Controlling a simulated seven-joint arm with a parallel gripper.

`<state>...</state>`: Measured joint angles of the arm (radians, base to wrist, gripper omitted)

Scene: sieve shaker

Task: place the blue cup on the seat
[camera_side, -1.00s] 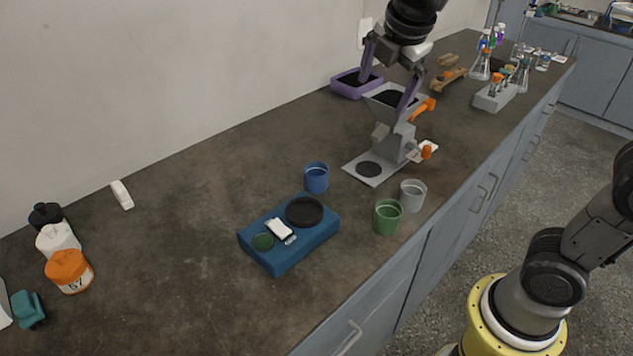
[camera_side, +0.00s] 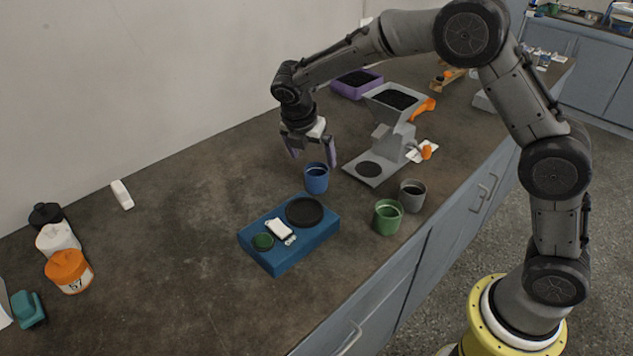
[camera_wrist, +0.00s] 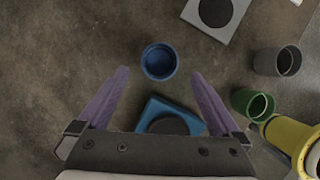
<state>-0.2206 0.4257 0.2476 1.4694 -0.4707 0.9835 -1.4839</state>
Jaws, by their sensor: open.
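The blue cup (camera_side: 316,182) stands upright on the dark bench. In the wrist view the cup (camera_wrist: 159,62) shows from above, between the fingertips. My gripper (camera_side: 313,159) is open and points down just above and behind the cup, with nothing between its purple fingers (camera_wrist: 160,75). A grey hopper stand (camera_side: 386,143) is to the right of the cup; its base plate bears a bare black round seat (camera_side: 369,169). A blue boxy device (camera_side: 318,238) in front of the cup has another bare black disc (camera_side: 305,211) on top. I cannot tell which disc is the named seat.
A green cup (camera_side: 388,219) and a grey cup (camera_side: 412,196) stand near the bench's front edge. A purple tray (camera_side: 357,86) of dark grains lies behind the hopper. Bottles, including an orange-topped one (camera_side: 69,270), stand at far left.

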